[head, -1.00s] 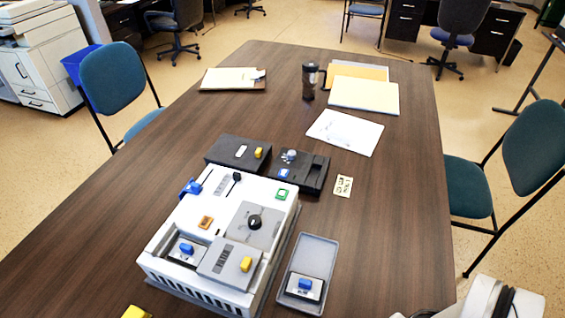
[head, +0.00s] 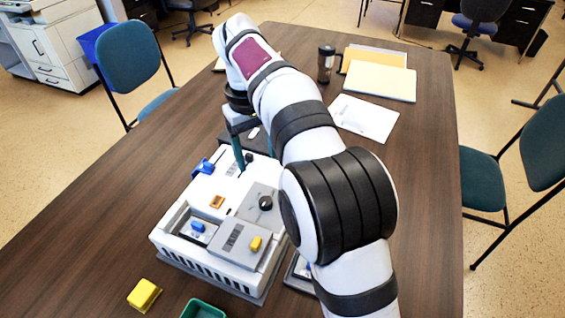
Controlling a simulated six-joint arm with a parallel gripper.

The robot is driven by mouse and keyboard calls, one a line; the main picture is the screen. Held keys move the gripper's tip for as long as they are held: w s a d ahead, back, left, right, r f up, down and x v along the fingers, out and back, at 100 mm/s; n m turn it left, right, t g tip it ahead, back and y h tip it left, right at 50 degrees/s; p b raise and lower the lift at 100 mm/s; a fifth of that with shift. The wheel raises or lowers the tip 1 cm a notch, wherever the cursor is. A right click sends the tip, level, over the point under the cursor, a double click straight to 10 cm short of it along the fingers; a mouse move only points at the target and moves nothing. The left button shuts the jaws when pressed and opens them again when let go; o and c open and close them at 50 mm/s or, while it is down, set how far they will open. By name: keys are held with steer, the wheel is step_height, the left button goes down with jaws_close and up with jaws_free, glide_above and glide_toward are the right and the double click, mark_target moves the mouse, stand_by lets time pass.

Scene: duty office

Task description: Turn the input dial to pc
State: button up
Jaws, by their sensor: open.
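A white panel box (head: 172,232) stands on the table. A black round dial (head: 265,203) sits on a grey square plate on its top; its markings are too small to read. A smaller black knob (head: 249,157) is near the back of the top, right beside my gripper's fingers. I cannot tell from lettering which of the two is the input dial. My gripper (head: 241,160) is open, pointing down over the back part of the box, behind the round dial. Whether its fingers touch the small knob is unclear. My arm hides the box's right side.
A blue clip-like part (head: 203,166), an orange switch (head: 217,201), a blue block (head: 198,226) and a yellow knob (head: 256,243) are on the box. A yellow block (head: 144,294) and green tray (head: 204,309) lie in front. The table's left side is clear.

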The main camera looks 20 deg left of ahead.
mark_target(265, 200)
steer(key=f, duration=1.5)
steer(key=shift+w+d, duration=0.3)
steer(key=shift+r, duration=0.1)
jaws_close()
